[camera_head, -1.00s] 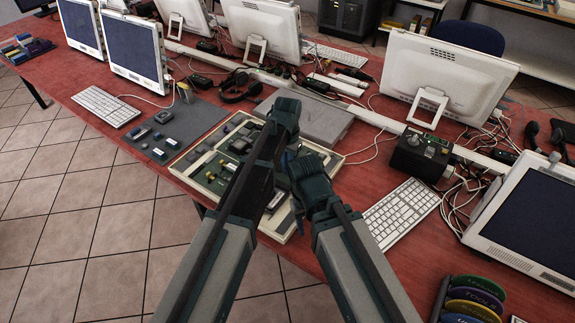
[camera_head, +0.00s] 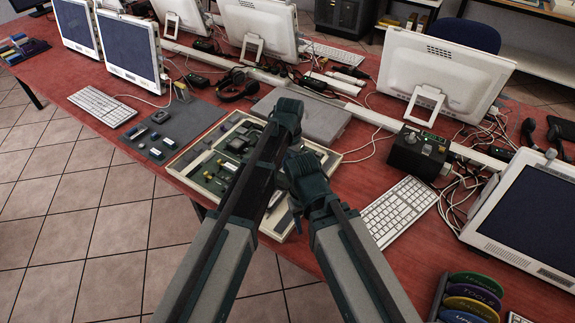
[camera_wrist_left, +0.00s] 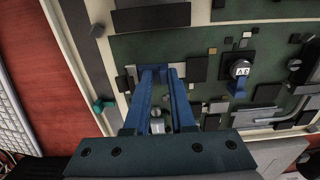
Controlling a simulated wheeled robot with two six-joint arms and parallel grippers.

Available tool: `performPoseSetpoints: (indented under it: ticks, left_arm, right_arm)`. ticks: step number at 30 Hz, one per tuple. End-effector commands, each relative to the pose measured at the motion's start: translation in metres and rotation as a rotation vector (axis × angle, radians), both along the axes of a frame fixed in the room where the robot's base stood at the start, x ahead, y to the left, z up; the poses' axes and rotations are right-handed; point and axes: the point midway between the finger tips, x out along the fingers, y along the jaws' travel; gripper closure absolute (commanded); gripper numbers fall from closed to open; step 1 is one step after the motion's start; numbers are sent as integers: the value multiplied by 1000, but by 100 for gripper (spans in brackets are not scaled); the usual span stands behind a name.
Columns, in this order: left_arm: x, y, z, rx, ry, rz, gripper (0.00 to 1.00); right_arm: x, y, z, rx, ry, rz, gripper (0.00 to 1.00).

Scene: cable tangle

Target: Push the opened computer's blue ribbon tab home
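The opened computer (camera_head: 186,176) lies flat on the red table as a pale-rimmed tray with a green board; the board fills much of the left wrist view (camera_wrist_left: 215,45). My left gripper (camera_head: 285,112) reaches over it, and its two blue fingers (camera_wrist_left: 161,72) point at the board. Something blue shows at the fingertips, but I cannot tell a ribbon tab from the fingers there. A small silver part (camera_wrist_left: 157,118) shows between the fingers. My right gripper (camera_head: 302,162) is beside the left one, over the tray's right part; its fingertips are hidden. The blue ribbon tab is not clearly distinguishable.
A grey flat panel (camera_head: 318,118) lies behind the tray, and a grey mat (camera_head: 190,118) with small parts lies left of it. A white keyboard (camera_head: 398,210) and a black control box (camera_head: 420,152) stand to the right. Monitors and loose cables crowd the back.

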Motion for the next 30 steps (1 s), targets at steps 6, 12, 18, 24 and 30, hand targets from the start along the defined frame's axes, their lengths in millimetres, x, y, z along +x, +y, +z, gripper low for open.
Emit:
performPoseSetpoints:
  ticks: [6,12,18,24,30]
  left_arm:
    - [0,0,0,1,-1,0,75]
    - [0,1,6,1,-1,0,75]
    - [0,1,24,2,-1,1,75]
    - [0,1,53,2,-1,1,75]
    - [0,1,84,2,-1,0,75]
  right_arm:
    - [0,0,0,0,0,0,50]
    - [0,0,6,0,0,0,50]
    - [0,0,24,0,0,0,50]
    - [0,0,53,0,0,0,50]
    - [0,0,84,0,0,0,50]
